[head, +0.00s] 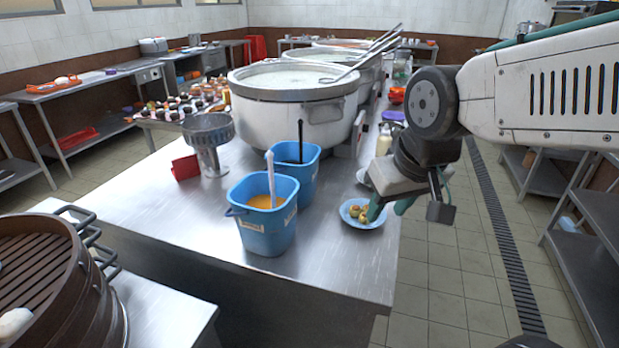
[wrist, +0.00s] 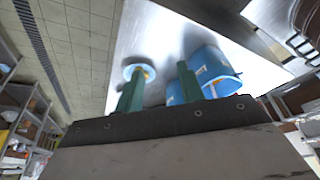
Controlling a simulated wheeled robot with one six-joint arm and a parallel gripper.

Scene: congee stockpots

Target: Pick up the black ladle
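The black ladle (head: 300,142) stands in the rear blue bucket (head: 302,175) in the head view. Only its dark upright handle shows above the rim; its lower end is hidden inside. My gripper (head: 387,208) is to the right of that bucket, by the table's right edge, and overlaps the small blue plate in the picture. In the wrist view my gripper (wrist: 161,70) has its two green fingers spread apart with nothing between them that it holds. The blue buckets also show there beside the right finger; I cannot make out the ladle.
A front blue bucket (head: 265,215) with orange liquid and a pale ladle (head: 271,180) stands nearer. A blue plate (head: 358,218) holds small food pieces. A large stockpot (head: 290,110), a metal strainer (head: 208,135) and a red box (head: 186,167) are behind. The table's front is clear.

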